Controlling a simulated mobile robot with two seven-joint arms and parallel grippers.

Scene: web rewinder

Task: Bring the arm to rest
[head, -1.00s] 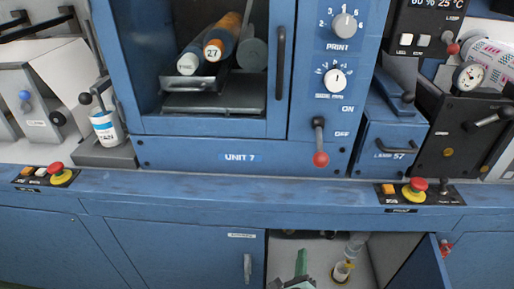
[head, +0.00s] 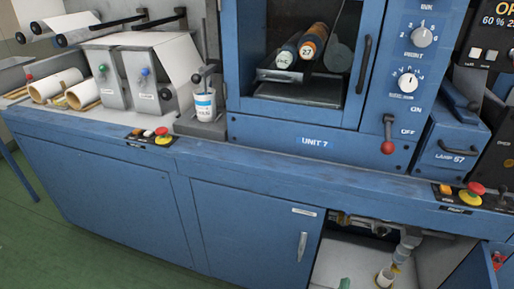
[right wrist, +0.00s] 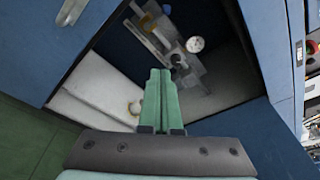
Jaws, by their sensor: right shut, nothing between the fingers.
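My right gripper shows only as a small green tip (head: 345,284) at the bottom edge of the head view, in front of the open cabinet (head: 335,262). In the right wrist view its two green fingers (right wrist: 161,98) are together with nothing between them. They point toward the cabinet opening, where a white floor (right wrist: 95,95) and pipework (right wrist: 165,35) show. I cannot tell how far the fingertips are from the cabinet. My left gripper is not in view.
The open cabinet door (head: 478,268) stands at the lower right. A grey drain pipe (head: 408,245) and a white cup (head: 385,277) are inside the cabinet. The blue counter edge (head: 260,165) runs above. Green floor (head: 50,225) is free at the left.

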